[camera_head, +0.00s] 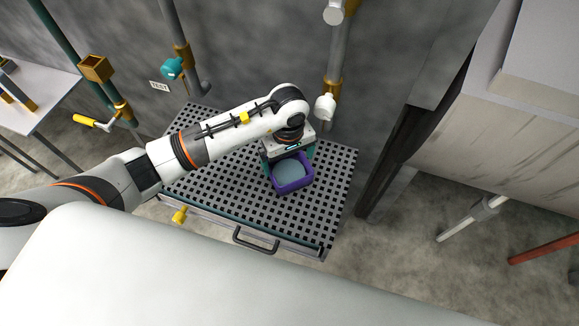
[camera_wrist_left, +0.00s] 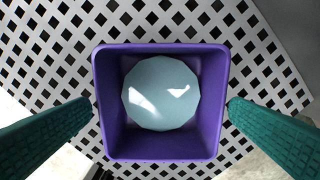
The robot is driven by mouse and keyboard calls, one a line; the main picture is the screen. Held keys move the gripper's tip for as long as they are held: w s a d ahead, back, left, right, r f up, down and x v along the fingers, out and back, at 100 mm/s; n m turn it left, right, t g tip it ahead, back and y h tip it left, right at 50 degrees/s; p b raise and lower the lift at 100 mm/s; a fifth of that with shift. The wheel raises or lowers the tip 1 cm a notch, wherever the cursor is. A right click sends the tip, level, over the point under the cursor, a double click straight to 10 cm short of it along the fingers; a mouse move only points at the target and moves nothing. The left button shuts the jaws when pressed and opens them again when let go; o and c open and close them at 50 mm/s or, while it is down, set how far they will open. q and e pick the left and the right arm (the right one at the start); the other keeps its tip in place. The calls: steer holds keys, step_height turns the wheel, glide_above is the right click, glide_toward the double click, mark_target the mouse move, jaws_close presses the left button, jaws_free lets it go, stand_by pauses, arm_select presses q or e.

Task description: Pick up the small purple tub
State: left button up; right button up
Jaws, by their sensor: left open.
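The small purple tub (camera_head: 306,182) stands on a perforated grey surface, with a pale blue-grey round thing (camera_head: 288,171) inside it. In the left wrist view the tub (camera_wrist_left: 104,100) is seen from above, and the round thing (camera_wrist_left: 160,93) fills much of its inside. My left gripper (camera_head: 289,165) is over the tub, pointing down. In the left wrist view its two green fingers (camera_wrist_left: 160,122) are open, one on each side of the tub's lower half, with a small gap at each side. My right gripper is not in view.
The perforated surface (camera_head: 225,185) has free room around the tub. A dark handle (camera_head: 255,240) and a yellow knob (camera_head: 180,214) are at its front. Pipes (camera_head: 335,75) rise behind it. A white table (camera_head: 40,90) stands at far left, and a large pale block (camera_head: 500,130) at right.

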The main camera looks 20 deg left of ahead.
mark_target(289, 174)
arm_select(q)
step_height(289, 174, down, 4)
steer(key=shift+d+r+p, duration=0.1)
steer(key=shift+p, duration=0.4)
steer(key=shift+f, duration=0.45)
steer(key=c, duration=0.7)
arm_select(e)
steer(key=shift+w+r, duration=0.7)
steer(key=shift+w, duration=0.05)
